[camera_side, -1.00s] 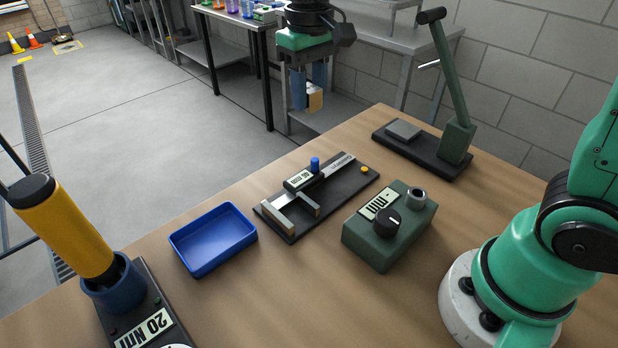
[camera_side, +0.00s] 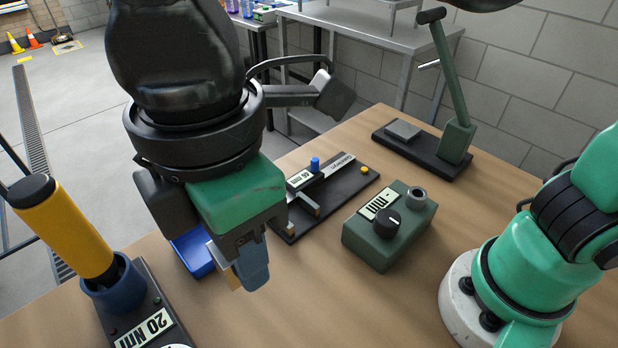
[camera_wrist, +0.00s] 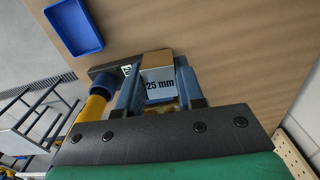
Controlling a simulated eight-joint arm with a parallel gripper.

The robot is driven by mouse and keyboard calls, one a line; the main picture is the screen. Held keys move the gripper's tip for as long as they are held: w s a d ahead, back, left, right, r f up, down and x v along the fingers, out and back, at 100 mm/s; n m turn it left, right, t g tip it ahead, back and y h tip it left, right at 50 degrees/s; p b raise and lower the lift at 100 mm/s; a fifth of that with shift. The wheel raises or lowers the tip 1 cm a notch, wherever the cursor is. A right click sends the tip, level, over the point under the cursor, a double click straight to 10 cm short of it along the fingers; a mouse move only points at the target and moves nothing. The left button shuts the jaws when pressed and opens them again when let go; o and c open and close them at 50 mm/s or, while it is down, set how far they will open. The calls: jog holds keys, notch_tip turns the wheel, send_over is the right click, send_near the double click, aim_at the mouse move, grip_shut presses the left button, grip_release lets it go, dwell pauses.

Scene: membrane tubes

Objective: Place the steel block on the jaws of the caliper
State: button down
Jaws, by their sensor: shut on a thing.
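The steel block (camera_side: 222,261) is held in my gripper (camera_side: 240,270), tilted above the table in the side view and partly hidden by a blue finger. In the wrist view the block (camera_wrist: 158,87) shows a "25 mm" label and a tan top face between the two blue fingers of my gripper (camera_wrist: 156,68). The caliper (camera_side: 327,186) lies on a dark base to the right of and beyond my gripper in the side view. Its jaws (camera_side: 309,204) are partly hidden behind my gripper. The block is apart from the caliper.
A blue tray (camera_side: 193,254) is mostly hidden behind my gripper; it also shows in the wrist view (camera_wrist: 73,27). A green box with a knob (camera_side: 388,228) stands right of the caliper. A yellow-handled device (camera_side: 62,232) stands at left, and a lever stand (camera_side: 455,130) at back right.

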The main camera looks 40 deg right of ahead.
jog(key=shift+s+a+n, duration=0.2)
jog(key=shift+s+n, duration=0.1)
jog(key=shift+s, duration=0.15)
notch_tip(320, 180, down, 20)
jog(key=shift+s+r, duration=0.1)
jog(key=shift+f, duration=0.2)
jog(key=c, duration=0.5)
grip_release()
jog(key=shift+c, duration=0.2)
jog(key=shift+r, duration=0.1)
